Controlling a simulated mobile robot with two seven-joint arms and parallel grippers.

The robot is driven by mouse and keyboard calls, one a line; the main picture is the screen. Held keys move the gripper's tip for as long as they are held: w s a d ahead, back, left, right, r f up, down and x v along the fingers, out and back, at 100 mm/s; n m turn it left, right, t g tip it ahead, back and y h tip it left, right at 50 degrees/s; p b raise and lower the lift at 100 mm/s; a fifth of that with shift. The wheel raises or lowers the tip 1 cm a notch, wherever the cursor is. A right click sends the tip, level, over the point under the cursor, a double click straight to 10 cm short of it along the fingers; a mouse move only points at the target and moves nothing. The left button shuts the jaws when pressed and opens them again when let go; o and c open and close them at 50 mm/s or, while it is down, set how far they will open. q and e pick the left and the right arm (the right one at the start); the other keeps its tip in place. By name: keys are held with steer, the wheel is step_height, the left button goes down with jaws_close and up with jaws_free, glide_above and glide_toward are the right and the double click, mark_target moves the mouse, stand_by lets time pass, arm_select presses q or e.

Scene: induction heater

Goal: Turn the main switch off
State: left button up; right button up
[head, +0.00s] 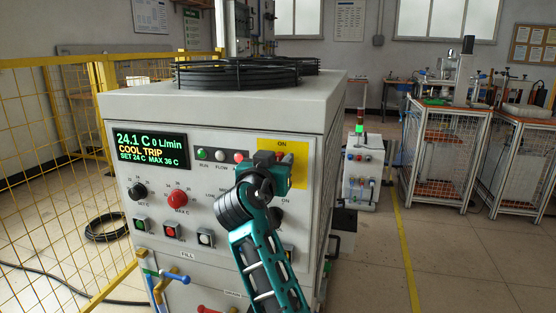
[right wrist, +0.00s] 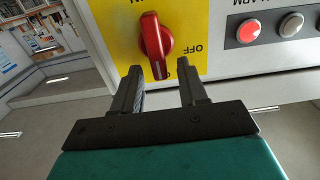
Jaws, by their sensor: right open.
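The main switch is a red rotary knob (right wrist: 153,42) on a yellow plate (right wrist: 190,20), upside down in the right wrist view. Its grip is nearly upright there, slightly tilted, with the white-marked end towards my gripper and a partly hidden label. The OFF label lies to the right of the knob in that view. My right gripper (right wrist: 161,85) is open, its two fingers apart on either side of the knob's line, short of it, with nothing between them. In the head view my right gripper (head: 270,160) covers the knob and part of the yellow plate (head: 297,150). My left gripper is out of view.
The heater cabinet (head: 120,105) has a lit display (head: 150,147) reading COOL TRIP, a black knob (head: 137,191), a red knob (head: 177,199) and several push buttons. Indicator lamps (right wrist: 249,31) sit beside the yellow plate.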

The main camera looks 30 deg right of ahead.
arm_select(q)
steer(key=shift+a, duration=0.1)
arm_select(e)
jaws_close()
stand_by(0.3)
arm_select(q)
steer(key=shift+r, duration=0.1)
